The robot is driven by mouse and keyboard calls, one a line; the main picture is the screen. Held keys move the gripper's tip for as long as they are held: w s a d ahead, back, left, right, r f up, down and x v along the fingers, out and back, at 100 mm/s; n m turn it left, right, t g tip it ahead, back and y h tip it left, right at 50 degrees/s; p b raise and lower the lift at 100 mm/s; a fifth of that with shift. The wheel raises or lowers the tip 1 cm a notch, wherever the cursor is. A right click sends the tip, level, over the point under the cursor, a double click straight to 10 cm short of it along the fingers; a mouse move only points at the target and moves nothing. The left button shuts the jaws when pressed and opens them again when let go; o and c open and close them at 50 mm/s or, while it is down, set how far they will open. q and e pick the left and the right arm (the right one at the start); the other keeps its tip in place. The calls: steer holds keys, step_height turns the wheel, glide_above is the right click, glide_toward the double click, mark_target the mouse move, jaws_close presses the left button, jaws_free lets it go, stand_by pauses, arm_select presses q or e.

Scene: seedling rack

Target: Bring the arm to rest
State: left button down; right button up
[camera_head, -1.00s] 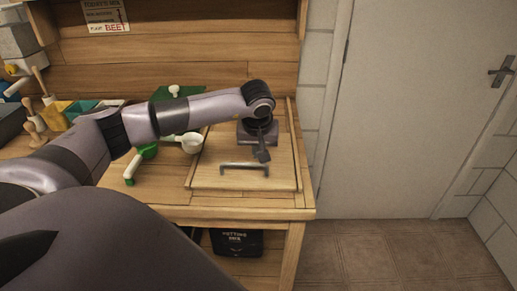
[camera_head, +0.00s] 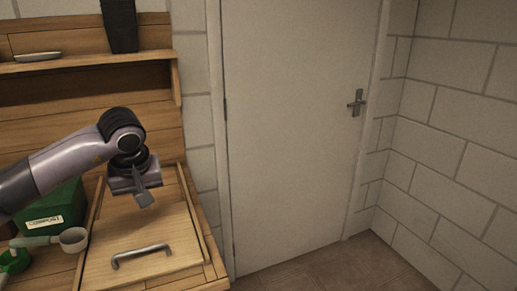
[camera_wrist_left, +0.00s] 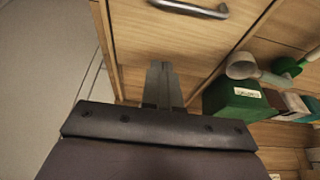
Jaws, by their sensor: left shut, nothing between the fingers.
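My left arm comes in from the left in the head view. Its left gripper (camera_head: 144,198) hangs above the wooden board with a metal handle (camera_head: 140,255) on the bench. The gripper is shut and empty. In the left wrist view, the closed fingers (camera_wrist_left: 162,70) point toward the bench, with the metal handle (camera_wrist_left: 192,8) beyond them at the top. My right gripper is not in view.
A green compost box (camera_head: 48,212) and a white scoop (camera_head: 72,240) stand left of the board. A shelf (camera_head: 80,62) runs behind the arm. A grey door (camera_head: 290,130) and a block wall (camera_head: 450,150) lie right of the bench, with open floor (camera_head: 330,270) before them.

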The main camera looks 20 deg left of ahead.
arm_select(q)
steer(key=s+d+f+n+g+h, duration=0.15)
steer(key=d+f+h, duration=0.35)
steer(key=d, duration=0.6)
steer(key=s+d+f+n+g+h, duration=0.1)
steer(key=s+d+f+h, duration=0.3)
steer(key=d, duration=0.6)
steer(key=s+d+r+n+t+h, duration=0.2)
steer(key=d+r+n+t+h, duration=0.15)
steer(key=d+n+h, duration=1)
steer(key=w+a+f+n+t+y, duration=0.1)
steer(key=a+f+n+t+y, duration=0.45)
steer(key=n, duration=0.95)
steer(key=w+a+f+n+t+y, duration=0.1)
steer(key=a+f+n+t+y, duration=0.45)
steer(key=n, duration=0.95)
steer(key=s+a+f+n+g+y, duration=0.2)
steer(key=s+f+n+y, duration=0.1)
steer(key=s+f+n, duration=0.3)
steer(key=s+a+f+n+g+y, duration=0.2)
steer(key=s+f+n+y, duration=0.1)
steer(key=s+f+n, duration=0.4)
step_height(320, 180, down, 2)
steer(key=shift+a+f+n+g+y, duration=0.1)
steer(key=shift+a+n+g+y, duration=0.2)
steer(key=shift+n, duration=0.9)
